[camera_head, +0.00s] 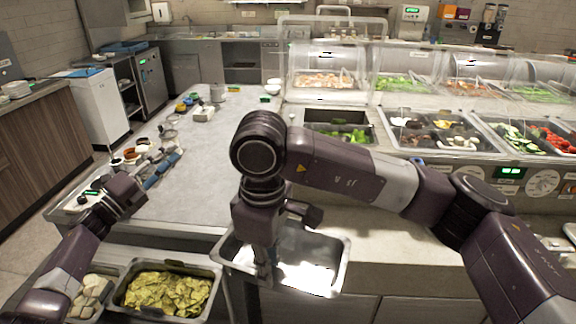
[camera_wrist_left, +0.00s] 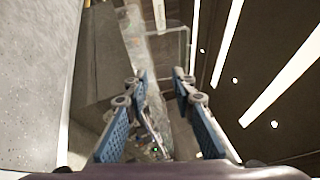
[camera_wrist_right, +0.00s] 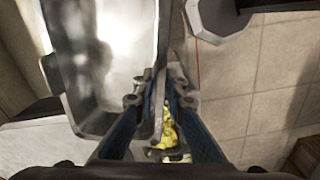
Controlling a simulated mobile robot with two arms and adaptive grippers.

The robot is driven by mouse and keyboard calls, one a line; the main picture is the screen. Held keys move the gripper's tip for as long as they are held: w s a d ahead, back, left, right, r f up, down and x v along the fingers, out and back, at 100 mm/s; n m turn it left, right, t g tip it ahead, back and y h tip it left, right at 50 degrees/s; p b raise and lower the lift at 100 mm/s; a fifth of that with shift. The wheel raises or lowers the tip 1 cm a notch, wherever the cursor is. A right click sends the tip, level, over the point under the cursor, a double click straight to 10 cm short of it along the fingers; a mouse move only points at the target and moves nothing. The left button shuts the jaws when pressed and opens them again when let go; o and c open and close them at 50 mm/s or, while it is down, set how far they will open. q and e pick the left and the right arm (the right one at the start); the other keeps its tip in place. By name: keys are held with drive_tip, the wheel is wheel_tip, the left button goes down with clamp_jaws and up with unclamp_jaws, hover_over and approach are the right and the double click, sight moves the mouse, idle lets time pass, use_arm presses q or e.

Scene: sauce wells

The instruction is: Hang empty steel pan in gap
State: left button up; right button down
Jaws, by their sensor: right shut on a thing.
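The empty steel pan (camera_head: 318,262) hangs over the front edge of the counter, tilted, with its bright inside facing up. My right gripper (camera_head: 264,268) is shut on its left wall. In the right wrist view the fingers (camera_wrist_right: 160,92) straddle the wall of the pan (camera_wrist_right: 105,60). A dark opening (camera_head: 330,116) shows in the counter beyond my right arm, with green food (camera_head: 345,135) in its nearer part. My arm hides some of its left front. My left gripper (camera_head: 120,197) is over the left worktop, away from the pan. In the left wrist view its fingers (camera_wrist_left: 158,85) are apart and empty.
A pan of yellow chips (camera_head: 168,292) sits below the counter at front left. Filled food wells (camera_head: 435,130) and clear sneeze guards (camera_head: 400,70) lie right and behind. Bottles and small bowls (camera_head: 150,160) stand at left. The middle worktop (camera_head: 205,165) is clear.

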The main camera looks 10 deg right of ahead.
use_arm(q)
drive_tip(key=s+d+r+m+g+h, duration=0.1)
drive_tip(key=s+d+r+m+g, duration=0.35)
drive_tip(key=d, duration=0.45)
drive_tip(key=s+d+r+m+g+h, duration=0.1)
drive_tip(key=s+d+m+g, duration=0.3)
drive_tip(key=d+m, duration=0.5)
drive_tip(key=s+d+r+m+g+h, duration=0.1)
drive_tip(key=s+d+r+m+g, duration=0.15)
drive_tip(key=d+m+g, duration=0.55)
drive_tip(key=m+y, duration=1)
drive_tip(key=y, duration=0.5)
approach(297, 221)
drive_tip(key=f, duration=0.5)
drive_tip(key=d+f, duration=0.1)
drive_tip(key=f, duration=0.2)
drive_tip(key=shift+s, duration=0.15)
clamp_jaws()
